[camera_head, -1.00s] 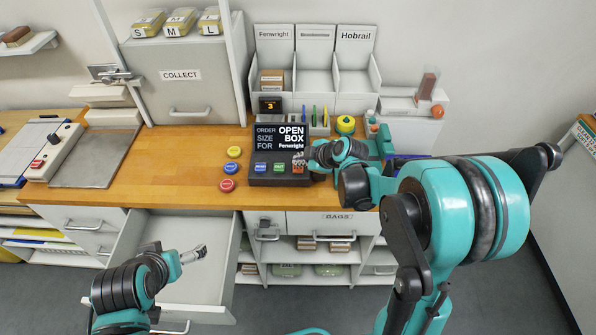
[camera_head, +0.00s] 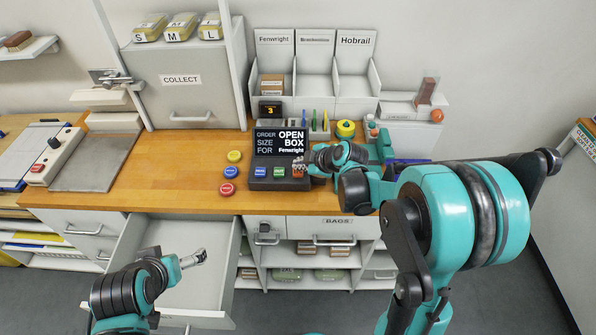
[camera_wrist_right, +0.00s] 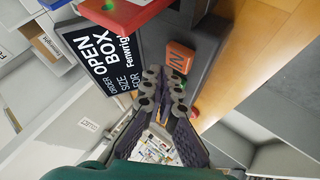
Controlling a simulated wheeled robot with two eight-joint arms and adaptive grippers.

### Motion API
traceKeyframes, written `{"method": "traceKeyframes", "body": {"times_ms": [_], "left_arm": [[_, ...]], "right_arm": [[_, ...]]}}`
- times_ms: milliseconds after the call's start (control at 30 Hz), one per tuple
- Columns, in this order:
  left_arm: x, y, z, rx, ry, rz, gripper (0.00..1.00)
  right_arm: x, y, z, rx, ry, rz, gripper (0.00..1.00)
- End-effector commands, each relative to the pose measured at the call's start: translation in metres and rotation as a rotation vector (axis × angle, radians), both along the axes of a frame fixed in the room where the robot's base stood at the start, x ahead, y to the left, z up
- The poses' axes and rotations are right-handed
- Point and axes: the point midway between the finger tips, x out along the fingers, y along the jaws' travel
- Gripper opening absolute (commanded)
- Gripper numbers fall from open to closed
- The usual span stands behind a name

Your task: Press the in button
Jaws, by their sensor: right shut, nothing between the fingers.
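The order console (camera_head: 256,183) stands on the wooden counter with a dark display reading OPEN BOX, Fenwright. Its front has a blue button (camera_head: 260,171), a green button (camera_head: 279,171) and an orange button (camera_head: 298,174) at the right end. In the right wrist view the orange button (camera_wrist_right: 181,57) is marked IN. My right gripper (camera_head: 304,165) is shut and empty at the console's right end, partly covering the orange button. Its fingertips (camera_wrist_right: 164,86) appear close beside that button; contact cannot be told. My left gripper (camera_head: 194,258) is over the open drawer, too small to read.
Yellow (camera_head: 234,156), blue (camera_head: 230,171) and red (camera_head: 227,188) round buttons lie left of the console. A pen holder (camera_head: 314,130) and a yellow-topped round item (camera_head: 345,128) stand behind. An open drawer (camera_head: 190,290) juts out below.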

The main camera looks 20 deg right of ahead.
Motion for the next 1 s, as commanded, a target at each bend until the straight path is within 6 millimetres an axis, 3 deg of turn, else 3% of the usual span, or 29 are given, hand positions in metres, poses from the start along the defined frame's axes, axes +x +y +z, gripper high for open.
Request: {"method": "traceKeyframes", "body": {"times_ms": [1000], "left_arm": [[0.0, 0.0, -0.0087, 0.0, 0.0, 0.0, 0.98]], "right_arm": [[-0.0001, 0.0, -0.0089, 0.0, 0.0, 0.0, 0.0]]}}
